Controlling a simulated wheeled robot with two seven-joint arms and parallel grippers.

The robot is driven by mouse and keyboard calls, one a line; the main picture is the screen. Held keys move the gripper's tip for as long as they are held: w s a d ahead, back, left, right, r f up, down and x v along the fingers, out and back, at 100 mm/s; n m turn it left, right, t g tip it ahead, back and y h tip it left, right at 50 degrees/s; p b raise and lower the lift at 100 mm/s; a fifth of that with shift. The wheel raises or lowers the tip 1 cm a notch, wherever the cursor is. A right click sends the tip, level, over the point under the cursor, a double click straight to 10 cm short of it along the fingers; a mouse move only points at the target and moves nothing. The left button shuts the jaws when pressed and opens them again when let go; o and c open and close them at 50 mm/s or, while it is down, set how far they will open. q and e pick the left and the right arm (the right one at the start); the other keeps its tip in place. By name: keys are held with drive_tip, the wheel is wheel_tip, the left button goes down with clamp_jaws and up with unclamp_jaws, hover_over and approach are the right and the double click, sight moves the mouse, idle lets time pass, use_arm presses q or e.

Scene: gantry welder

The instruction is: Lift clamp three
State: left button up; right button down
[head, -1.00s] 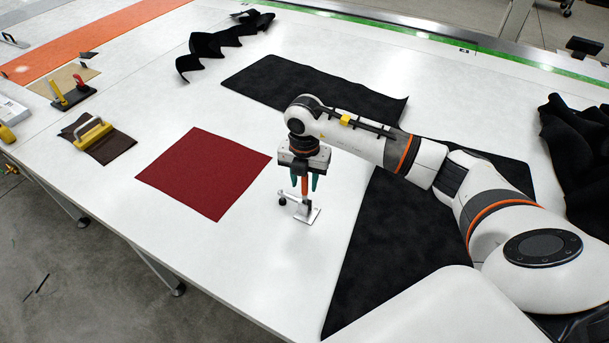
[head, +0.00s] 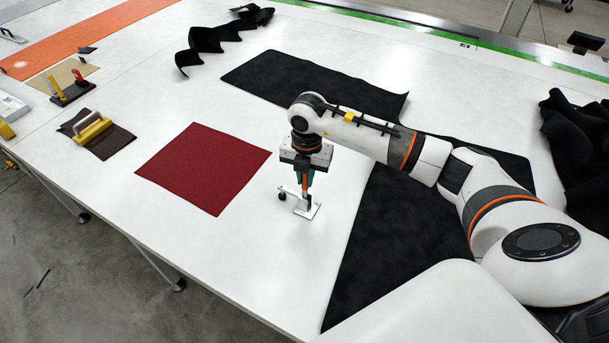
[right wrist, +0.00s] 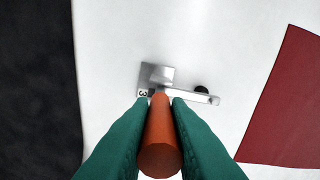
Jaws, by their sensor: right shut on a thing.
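Clamp three is a small metal toggle clamp (head: 309,210) with an orange-red handle (head: 305,182), standing on the white table beside the red cloth. In the right wrist view, its base (right wrist: 158,77) shows a label reading 3, its handle (right wrist: 160,150) points up at the camera, and its arm with a black tip (right wrist: 201,93) reaches right. My right gripper (head: 305,178) points down over the clamp. Its green fingers (right wrist: 159,125) are shut on the orange handle, one on each side. The base seems to rest on the table. My left gripper is not in view.
A red cloth square (head: 205,168) lies left of the clamp. Black fabric pieces (head: 400,250) lie to the right and behind (head: 300,80). White table is bare around the clamp.

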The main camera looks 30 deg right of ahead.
drive_tip(key=s+d+t+y+b, duration=0.1)
drive_tip(key=t+b, duration=0.1)
drive_tip(key=b, duration=0.3)
drive_tip(key=s+f+t+y+b, duration=0.1)
drive_tip(key=s+t+b, duration=0.1)
drive_tip(key=b, duration=0.4)
drive_tip(key=s+d+t+y+b, duration=0.1)
drive_tip(key=t+b, duration=0.1)
drive_tip(key=b, duration=0.4)
drive_tip(key=shift+s+d+f+y, duration=0.2)
drive_tip(key=shift+d+f+y, duration=0.1)
drive_tip(key=shift+d, duration=0.05)
drive_tip(key=c, duration=1.4)
unclamp_jaws()
drive_tip(key=shift+o, duration=0.2)
